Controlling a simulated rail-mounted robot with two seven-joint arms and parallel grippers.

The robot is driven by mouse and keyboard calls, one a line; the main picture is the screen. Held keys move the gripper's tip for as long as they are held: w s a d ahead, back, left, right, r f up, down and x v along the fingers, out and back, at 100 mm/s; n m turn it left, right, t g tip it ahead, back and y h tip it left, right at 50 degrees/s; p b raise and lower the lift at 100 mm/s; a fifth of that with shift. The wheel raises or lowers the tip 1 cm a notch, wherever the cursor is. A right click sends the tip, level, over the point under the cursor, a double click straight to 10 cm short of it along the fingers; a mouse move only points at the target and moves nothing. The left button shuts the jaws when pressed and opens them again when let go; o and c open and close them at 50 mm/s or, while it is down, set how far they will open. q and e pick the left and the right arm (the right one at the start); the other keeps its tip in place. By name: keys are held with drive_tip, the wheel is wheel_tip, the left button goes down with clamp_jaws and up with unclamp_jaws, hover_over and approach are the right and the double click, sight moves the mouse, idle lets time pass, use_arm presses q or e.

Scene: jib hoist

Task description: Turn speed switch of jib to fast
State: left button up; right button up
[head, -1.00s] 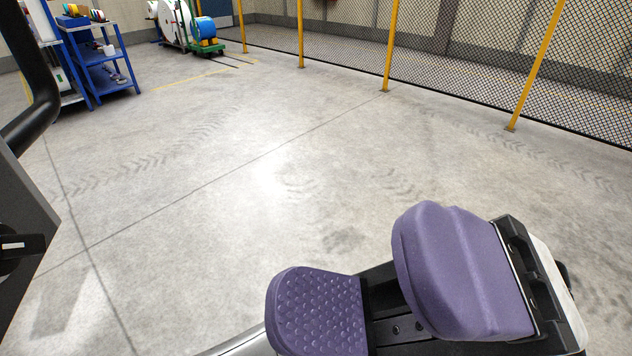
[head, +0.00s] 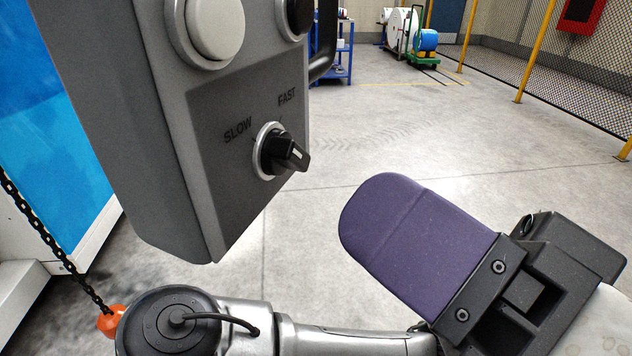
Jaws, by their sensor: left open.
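The grey control box (head: 150,110) of the jib hangs at the upper left of the head view, close to me. Its black speed switch (head: 285,152) sits in a silver ring, with SLOW printed at its upper left and FAST at its upper right. I cannot tell clearly which label the knob points to. My left gripper (head: 400,225) is at the lower right of the switch, apart from it. It is open, and one purple finger pad shows; the other is hidden. My right gripper is not in view.
A white button (head: 215,28) is above the switch. A black chain (head: 45,235) with an orange end piece (head: 110,321) hangs at the left, by a blue and white cabinet (head: 65,120). A blue shelf rack (head: 340,52) stands far behind.

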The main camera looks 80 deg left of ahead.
sight(302, 159)
use_arm(q)
drive_tip(key=shift+b+x, duration=0.7)
drive_tip(key=shift+x, duration=2.15)
drive_tip(key=c, duration=0.9)
drive_tip(key=shift+c, duration=0.2)
